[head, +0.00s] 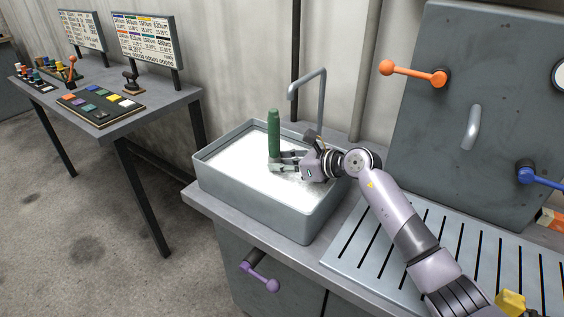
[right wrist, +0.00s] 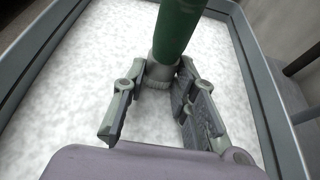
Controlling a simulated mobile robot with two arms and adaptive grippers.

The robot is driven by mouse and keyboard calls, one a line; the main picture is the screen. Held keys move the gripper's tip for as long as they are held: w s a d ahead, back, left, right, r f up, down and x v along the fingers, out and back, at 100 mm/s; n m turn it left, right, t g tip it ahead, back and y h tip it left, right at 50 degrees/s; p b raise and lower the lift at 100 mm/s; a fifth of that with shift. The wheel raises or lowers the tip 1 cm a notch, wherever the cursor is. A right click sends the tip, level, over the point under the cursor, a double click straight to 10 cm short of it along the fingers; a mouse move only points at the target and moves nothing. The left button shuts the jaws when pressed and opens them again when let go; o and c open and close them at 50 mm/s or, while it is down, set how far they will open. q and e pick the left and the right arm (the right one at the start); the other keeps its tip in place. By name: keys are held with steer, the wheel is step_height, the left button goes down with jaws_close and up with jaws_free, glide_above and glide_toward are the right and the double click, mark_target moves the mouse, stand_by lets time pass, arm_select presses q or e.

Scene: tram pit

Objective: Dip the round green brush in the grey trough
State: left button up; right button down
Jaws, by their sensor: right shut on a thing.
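The round green brush (head: 273,132) stands upright over the grey trough (head: 268,211), its green handle pointing up. My right gripper (head: 280,163) is shut around its lower part, inside the trough's outline. In the right wrist view the green handle (right wrist: 180,30) rises from a grey collar (right wrist: 160,72) between the two fingers (right wrist: 150,95). The trough is filled with a white, foamy surface (right wrist: 60,110). The brush's lower end is hidden by the fingers and the white surface, so I cannot tell how deep it sits. My left gripper is not in view.
A grey tap (head: 308,85) curves over the trough's back edge. A slatted drainboard (head: 440,250) lies to the right, below a panel with an orange lever (head: 415,73) and a blue lever (head: 540,177). A purple handle (head: 260,277) sticks out below the trough. A table with coloured buttons (head: 100,104) stands left.

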steer(key=shift+r, duration=0.15)
step_height(320, 180, up, 7)
steer(key=p, duration=0.5)
steer(key=shift+r, duration=0.2)
stand_by(1.0)
steer(key=shift+r+p, duration=1.75)
steer(key=shift+r, duration=0.75)
